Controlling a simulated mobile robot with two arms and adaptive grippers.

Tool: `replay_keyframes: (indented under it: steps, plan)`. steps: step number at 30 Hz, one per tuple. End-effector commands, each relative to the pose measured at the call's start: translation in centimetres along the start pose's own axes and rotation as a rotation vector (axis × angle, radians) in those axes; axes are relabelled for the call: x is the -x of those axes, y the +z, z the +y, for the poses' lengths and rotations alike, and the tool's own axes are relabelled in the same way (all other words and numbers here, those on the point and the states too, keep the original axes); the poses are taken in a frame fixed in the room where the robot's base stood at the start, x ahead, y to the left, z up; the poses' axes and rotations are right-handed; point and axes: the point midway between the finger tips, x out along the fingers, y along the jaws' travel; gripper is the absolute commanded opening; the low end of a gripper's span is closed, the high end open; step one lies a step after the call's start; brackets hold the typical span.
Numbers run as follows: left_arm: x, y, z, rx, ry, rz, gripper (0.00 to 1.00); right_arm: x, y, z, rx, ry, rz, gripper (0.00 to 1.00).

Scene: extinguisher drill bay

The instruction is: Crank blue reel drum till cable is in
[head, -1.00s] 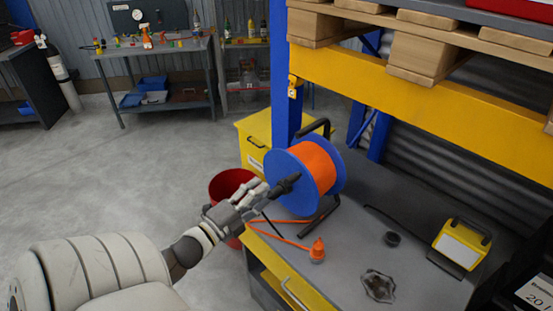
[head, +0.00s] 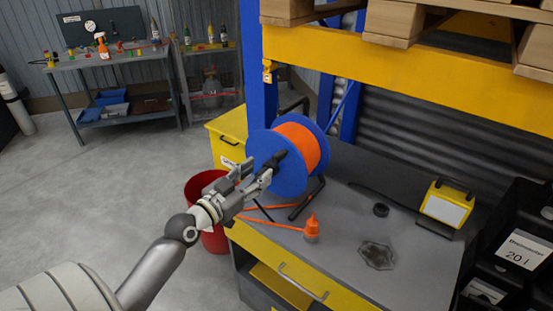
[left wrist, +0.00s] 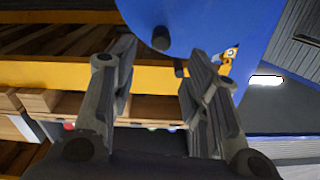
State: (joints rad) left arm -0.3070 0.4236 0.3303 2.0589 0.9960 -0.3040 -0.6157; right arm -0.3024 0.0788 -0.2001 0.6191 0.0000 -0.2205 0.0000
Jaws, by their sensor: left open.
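The blue reel drum (head: 283,183), wound with orange cable (head: 303,143), stands in its black frame on the grey bench top. Its black crank handle (head: 276,161) sticks out of the near face. Orange cable runs across the bench to an orange plug (head: 312,230). My left gripper (head: 257,173) is open and empty at the near side of the drum, beside the handle. In the left wrist view the drum (left wrist: 205,22) fills the top, and a dark round knob (left wrist: 161,39) shows between the spread fingers (left wrist: 155,85). Contact cannot be told. My right gripper is out of view.
A red bucket (head: 208,242) stands on the floor below my left gripper. A yellow shelf beam (head: 400,80) with pallets hangs above.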

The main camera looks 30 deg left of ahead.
Motion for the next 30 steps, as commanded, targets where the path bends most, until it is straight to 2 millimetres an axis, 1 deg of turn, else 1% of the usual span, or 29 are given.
replay_keyframes:
  steps: [5,12,18,24,30]
  plan:
    - [-2.4,-0.4,-0.1,0.0,-0.001,0.002,0.43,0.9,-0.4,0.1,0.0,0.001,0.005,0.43]
    - [-6.3,-0.3,-0.2,-0.001,-0.004,0.001,0.43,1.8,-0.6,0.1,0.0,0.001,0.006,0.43]
    - [-8.8,-0.1,-0.1,-0.002,-0.004,0.0,0.43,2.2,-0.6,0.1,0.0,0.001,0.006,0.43]
    - [-9.9,0.0,-0.1,-0.004,-0.002,-0.001,0.43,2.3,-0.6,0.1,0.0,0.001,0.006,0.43]
    - [-10.1,0.0,-0.1,-0.004,-0.003,-0.002,0.43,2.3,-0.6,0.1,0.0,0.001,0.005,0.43]
